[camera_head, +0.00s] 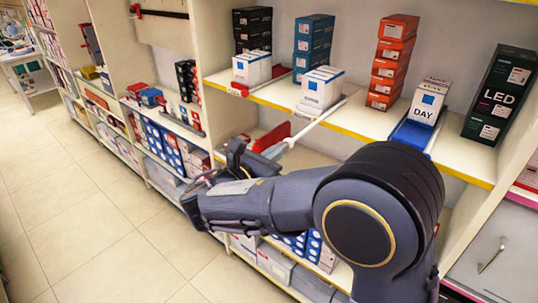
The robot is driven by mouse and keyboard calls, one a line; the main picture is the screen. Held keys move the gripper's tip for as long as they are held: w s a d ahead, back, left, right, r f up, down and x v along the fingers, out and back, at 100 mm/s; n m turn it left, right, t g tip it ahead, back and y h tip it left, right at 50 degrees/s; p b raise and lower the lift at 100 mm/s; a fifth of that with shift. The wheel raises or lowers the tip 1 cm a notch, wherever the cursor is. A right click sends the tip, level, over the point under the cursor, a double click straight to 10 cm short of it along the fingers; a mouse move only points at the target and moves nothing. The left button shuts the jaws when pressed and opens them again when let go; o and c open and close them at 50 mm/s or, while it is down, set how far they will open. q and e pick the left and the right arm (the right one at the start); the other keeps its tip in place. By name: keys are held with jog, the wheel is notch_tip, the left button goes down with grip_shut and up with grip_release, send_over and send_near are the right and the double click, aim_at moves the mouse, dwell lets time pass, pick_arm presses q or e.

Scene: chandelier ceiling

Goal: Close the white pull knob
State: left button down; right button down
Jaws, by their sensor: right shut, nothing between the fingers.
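My right arm comes in from the lower right and bends across the picture. My right gripper (236,158) is a dark shape beside the shelving, near the left end of a white rod; its fingers look shut and hold nothing. The white rod (309,127) slants from the shelf edge down to the left, with a red piece (271,137) near its lower end. I cannot tell whether it is the white pull knob or whether the gripper touches it. A grey door or drawer front with a thin metal handle (492,255) is at the lower right. My left gripper is not in view.
The upper shelf (357,118) holds white boxes (320,89), orange boxes (392,62), a DAY box (428,102) and a black LED box (498,95). Lower shelves hold more boxes, partly behind my arm. The tiled floor (90,215) at left is clear.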

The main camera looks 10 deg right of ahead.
aim_at(313, 124)
dwell(0.3)
jog(key=p+x, duration=0.2)
jog(key=x, duration=1.2)
jog(key=shift+w+d+p, duration=0.1)
jog(key=shift+d+p, duration=0.05)
jog(key=shift+p, duration=0.15)
jog(key=shift+w+d, duration=0.1)
jog(key=shift+d, duration=0.05)
jog(key=shift+r, duration=0.15)
jog(key=shift+d, duration=0.1)
jog(key=shift+r, duration=0.1)
